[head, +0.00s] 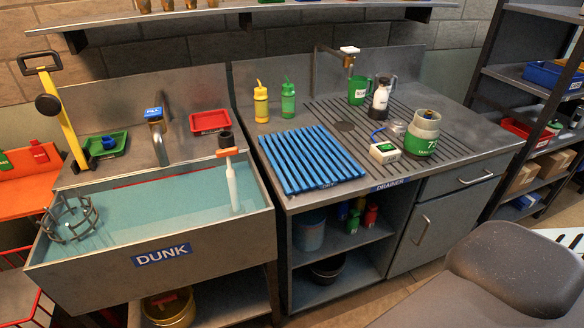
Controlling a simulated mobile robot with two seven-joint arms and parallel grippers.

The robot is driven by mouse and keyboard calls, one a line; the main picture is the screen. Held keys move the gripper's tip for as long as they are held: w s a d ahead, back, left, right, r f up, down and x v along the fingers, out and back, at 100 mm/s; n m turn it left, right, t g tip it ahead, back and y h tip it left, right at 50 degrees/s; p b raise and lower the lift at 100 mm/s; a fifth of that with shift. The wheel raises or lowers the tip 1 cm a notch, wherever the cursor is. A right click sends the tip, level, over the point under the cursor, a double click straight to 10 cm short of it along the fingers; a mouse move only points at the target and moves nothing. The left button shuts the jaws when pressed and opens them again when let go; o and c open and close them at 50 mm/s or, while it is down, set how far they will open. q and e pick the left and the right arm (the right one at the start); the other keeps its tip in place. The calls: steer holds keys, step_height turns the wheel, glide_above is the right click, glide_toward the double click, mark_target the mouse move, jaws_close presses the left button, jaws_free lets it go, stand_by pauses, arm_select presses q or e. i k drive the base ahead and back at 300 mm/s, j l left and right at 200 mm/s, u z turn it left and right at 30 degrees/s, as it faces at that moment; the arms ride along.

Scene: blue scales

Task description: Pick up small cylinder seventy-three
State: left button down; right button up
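A small cylinder (421,143) with a wide green band reading "73" and a pale grey upper part stands upright on the ribbed drainer counter, right of the middle. A small brass-coloured and blue fitting shows at its top. A white box-shaped device (384,153) with a green marking stands close at its left, with a blue tube and a clear piece beside it. Neither gripper shows in the head view.
A black-and-white bottle (380,99) and green mug (357,91) stand behind the cylinder. A blue slatted rack (309,157) lies left on the counter. The DUNK sink (164,258) holds water. Shelves (537,82) stand at right. The counter's front right is clear.

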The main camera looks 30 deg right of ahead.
mark_target(422, 136)
steer(key=z, duration=1.85)
steer(key=u, duration=1.2)
steer(key=l+u, duration=1.25)
steer(key=k+l+u, duration=0.15)
steer(key=l+u, duration=0.15)
steer(key=l, duration=0.2)
steer(key=k+l+u, duration=0.1)
steer(key=l, duration=0.2)
steer(key=k+l+u, duration=0.1)
steer(key=l, duration=0.15)
steer(key=k+l+u, duration=0.1)
steer(key=l, duration=0.2)
steer(key=k+l, duration=0.25)
steer(key=l, duration=0.15)
steer(key=k+l+u, duration=0.1)
steer(key=l, duration=0.3)
steer(key=k, duration=0.1)
